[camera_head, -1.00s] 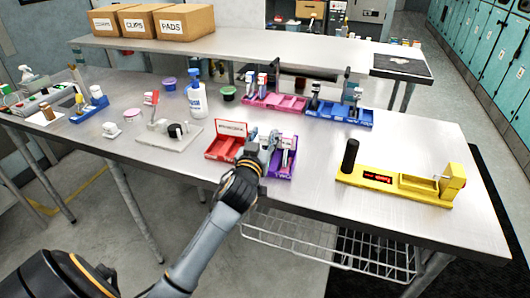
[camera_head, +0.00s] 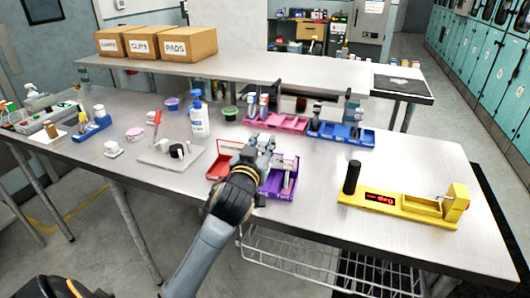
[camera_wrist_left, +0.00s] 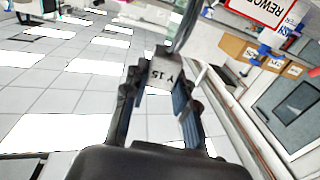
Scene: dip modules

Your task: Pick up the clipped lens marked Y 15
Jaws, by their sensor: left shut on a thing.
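The clipped lens marked Y 15 shows in the left wrist view as a pale tag (camera_wrist_left: 163,95) between the fingers, with a clear glassy edge sticking up beyond it. My left gripper (camera_head: 262,143) is shut on it; the fingers also show in the wrist view (camera_wrist_left: 160,82). In the head view the gripper is above the red tray (camera_head: 219,170) and the purple tray (camera_head: 279,190), and the lens itself is hard to make out there. Another upright piece (camera_head: 287,180) stands in the purple tray. My right gripper is not in view.
A yellow device (camera_head: 400,207) with a black post stands at the right. Pink (camera_head: 290,127) and blue (camera_head: 345,141) trays with upright pieces stand behind. A spray bottle (camera_head: 199,120) and a grey stand (camera_head: 165,160) are at the left. The table's right part is mostly clear.

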